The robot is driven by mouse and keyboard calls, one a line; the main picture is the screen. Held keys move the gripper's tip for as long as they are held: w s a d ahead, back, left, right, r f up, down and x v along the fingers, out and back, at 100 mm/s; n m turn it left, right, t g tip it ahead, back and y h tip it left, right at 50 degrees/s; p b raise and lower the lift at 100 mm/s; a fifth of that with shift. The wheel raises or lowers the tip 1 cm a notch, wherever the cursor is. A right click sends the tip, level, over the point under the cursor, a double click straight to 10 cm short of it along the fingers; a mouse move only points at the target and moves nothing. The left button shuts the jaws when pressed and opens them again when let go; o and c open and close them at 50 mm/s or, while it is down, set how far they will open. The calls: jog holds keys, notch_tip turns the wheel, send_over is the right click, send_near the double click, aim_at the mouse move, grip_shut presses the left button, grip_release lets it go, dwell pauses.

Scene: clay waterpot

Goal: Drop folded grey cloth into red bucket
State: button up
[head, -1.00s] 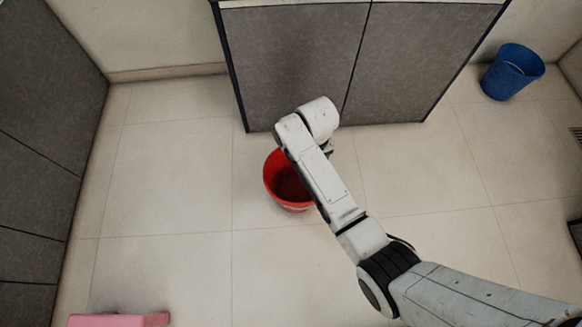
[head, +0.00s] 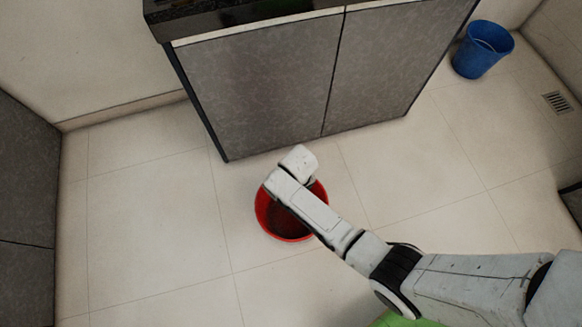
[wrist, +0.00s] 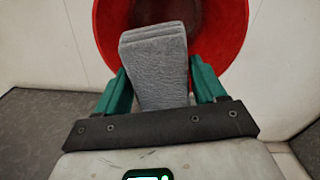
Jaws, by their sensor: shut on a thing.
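The red bucket (head: 268,222) stands on the tiled floor, partly hidden under my arm in the head view. In the wrist view the bucket (wrist: 228,45) opens beyond my gripper. The folded grey cloth (wrist: 155,75) is between the two green fingers of my gripper (wrist: 160,85), which is shut on it. The cloth's far end overlaps the bucket's opening in the wrist view. I cannot tell its height above the rim. The cloth and the fingers are hidden behind my arm in the head view.
A grey cabinet (head: 265,85) with a dark top stands just behind the bucket. A blue bucket (head: 482,50) stands at the back right, near a floor drain (head: 557,102). A green thing (head: 405,320) shows at the bottom edge. The floor (head: 145,235) at left is clear.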

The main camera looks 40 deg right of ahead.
jog(key=shift+f+b, duration=1.85)
jog(key=shift+f, duration=0.35)
jog(key=shift+r, duration=0.1)
jog(key=o, duration=1)
notch_tip(320, 180, up, 11)
jog(key=p, duration=0.5)
